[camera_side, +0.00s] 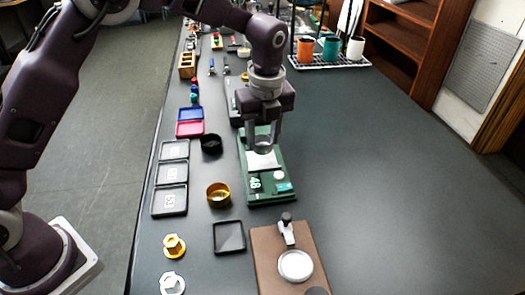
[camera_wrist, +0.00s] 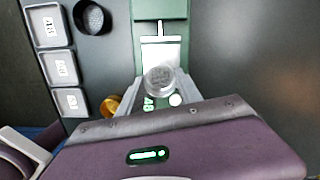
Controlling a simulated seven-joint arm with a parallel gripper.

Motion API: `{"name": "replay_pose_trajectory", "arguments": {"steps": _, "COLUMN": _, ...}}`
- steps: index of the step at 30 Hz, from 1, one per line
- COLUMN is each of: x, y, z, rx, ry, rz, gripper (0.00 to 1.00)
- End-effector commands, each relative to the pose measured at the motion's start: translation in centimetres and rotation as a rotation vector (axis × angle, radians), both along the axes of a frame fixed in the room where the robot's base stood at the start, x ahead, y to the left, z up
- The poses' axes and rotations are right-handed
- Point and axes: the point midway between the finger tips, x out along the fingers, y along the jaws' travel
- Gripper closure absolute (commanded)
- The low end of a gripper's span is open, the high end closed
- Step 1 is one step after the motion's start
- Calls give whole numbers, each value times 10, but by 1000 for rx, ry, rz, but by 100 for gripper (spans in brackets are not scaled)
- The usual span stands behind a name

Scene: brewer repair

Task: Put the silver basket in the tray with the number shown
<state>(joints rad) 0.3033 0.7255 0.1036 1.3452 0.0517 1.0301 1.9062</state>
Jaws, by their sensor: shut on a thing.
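My gripper (camera_side: 264,146) is shut on the silver basket (camera_wrist: 158,80), a small round mesh cup, and holds it over the green brewer base (camera_side: 270,186). In the side view the fingers partly hide the basket. The green base carries a white plate (camera_wrist: 161,50) and a number that looks like 48 (camera_side: 254,183). Three dark trays with white number labels stand in a column to the left: a far tray (camera_side: 187,150), a middle tray (camera_side: 185,175) and a near tray (camera_side: 184,203). The near label looks like 53; the other labels are too small to read surely.
A black basket (camera_side: 211,144) and a gold basket (camera_side: 218,194) stand between the trays and the green base. An empty black square tray (camera_side: 229,237) and a brown base (camera_side: 268,260) are nearer. Red and blue boxes (camera_side: 190,129) lie beyond the trays.

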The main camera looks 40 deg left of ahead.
Motion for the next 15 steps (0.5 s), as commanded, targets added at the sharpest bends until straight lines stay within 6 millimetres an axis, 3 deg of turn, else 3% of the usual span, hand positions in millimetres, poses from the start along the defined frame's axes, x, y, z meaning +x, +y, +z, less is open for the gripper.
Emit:
{"name": "replay_pose_trajectory", "arguments": {"steps": 3, "x": 1, "y": 0, "z": 30, "rx": -1, "ry": -4, "rz": 1, "gripper": 100}}
{"name": "replay_pose_trajectory", "arguments": {"steps": 6, "x": 0, "y": 0, "z": 46, "rx": -1, "ry": -2, "rz": 0, "gripper": 100}}
{"name": "replay_pose_trajectory", "arguments": {"steps": 11, "x": 0, "y": 2, "z": 55, "rx": 0, "ry": 1, "rz": 1, "gripper": 100}}
{"name": "replay_pose_trajectory", "arguments": {"steps": 15, "x": -2, "y": 32, "z": 56, "rx": -1, "ry": 3, "rz": 18, "gripper": 100}}
